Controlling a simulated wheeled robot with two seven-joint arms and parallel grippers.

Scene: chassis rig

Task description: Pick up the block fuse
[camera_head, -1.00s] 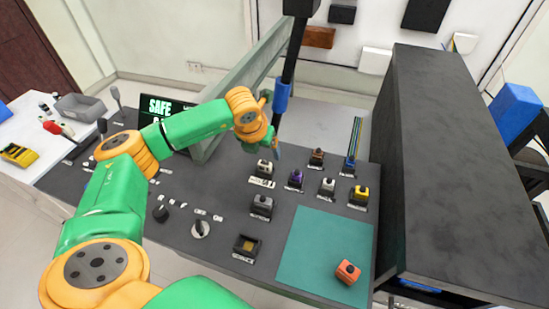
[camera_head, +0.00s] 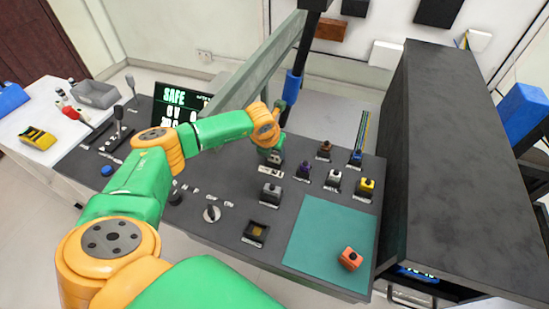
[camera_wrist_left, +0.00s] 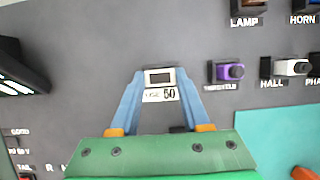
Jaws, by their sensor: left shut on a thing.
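The block fuse (camera_wrist_left: 160,76) is a small pale block with a dark top, standing on the dark panel at a white label ending in "USE 50" in the left wrist view. In the head view it (camera_head: 276,160) is mostly hidden by my left gripper (camera_head: 273,153). My left gripper (camera_wrist_left: 159,80) is shut on the block fuse, with a blue finger on each side of it. The block looks still at its place on the panel; I cannot tell whether it is clear of the surface. My right gripper is not in view.
A purple-topped block (camera_head: 304,169), a white block (camera_head: 333,182) and a yellow block (camera_head: 366,187) stand to the right. A big dark cabinet (camera_head: 455,170) bounds the right; a grey beam (camera_head: 250,80) rises behind.

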